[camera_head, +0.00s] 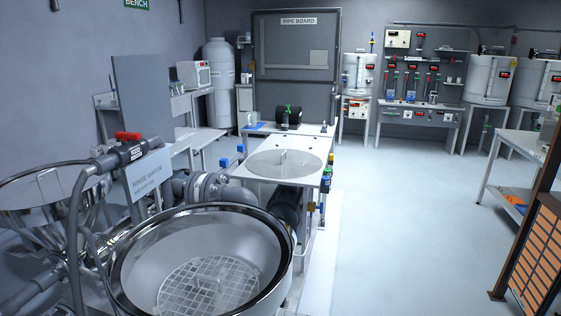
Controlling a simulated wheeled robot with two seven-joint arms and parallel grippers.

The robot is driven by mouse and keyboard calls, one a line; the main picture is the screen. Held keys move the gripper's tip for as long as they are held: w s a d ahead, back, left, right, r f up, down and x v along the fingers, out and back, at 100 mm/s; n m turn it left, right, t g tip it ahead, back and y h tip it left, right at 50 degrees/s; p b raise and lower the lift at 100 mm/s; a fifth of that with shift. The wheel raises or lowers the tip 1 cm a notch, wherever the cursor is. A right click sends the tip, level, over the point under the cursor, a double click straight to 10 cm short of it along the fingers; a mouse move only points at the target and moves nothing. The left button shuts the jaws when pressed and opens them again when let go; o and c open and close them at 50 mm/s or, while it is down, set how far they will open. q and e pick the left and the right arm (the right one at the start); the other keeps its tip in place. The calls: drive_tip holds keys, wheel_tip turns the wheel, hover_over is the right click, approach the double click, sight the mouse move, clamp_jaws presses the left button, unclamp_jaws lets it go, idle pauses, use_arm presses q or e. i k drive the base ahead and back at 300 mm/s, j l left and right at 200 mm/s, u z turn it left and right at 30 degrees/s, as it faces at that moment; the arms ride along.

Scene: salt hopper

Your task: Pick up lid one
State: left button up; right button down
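A round, flat, see-through disc (263,163) with a small upright handle in its middle lies on a white bench; it looks like a lid. No label on it is readable, so I cannot tell whether it is lid one. In the near foreground stands a large open steel bowl (128,262) with a shiny rim and a white wire grid (230,287) at its bottom. Neither of my grippers is in view.
The white bench (247,180) carries a dark cylinder (289,117) at its far end. A grey pipe with a red valve handle (128,135) and a sign stand left of the bowl. An orange-fronted rack (540,250) stands at right. The floor (405,220) between is clear.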

sight(276, 164)
drive_tip(key=i+l+z, duration=0.35)
drive_tip(key=i+l, duration=0.45)
drive_tip(key=l, duration=0.2)
drive_tip(key=i+l+z, duration=0.35)
drive_tip(key=i+l, duration=0.45)
drive_tip(key=i+u, duration=0.15)
drive_tip(key=i, duration=0.5)
drive_tip(key=i+u, duration=0.2)
drive_tip(key=i, duration=0.4)
drive_tip(key=i+l+u, duration=0.15)
drive_tip(key=i, duration=0.45)
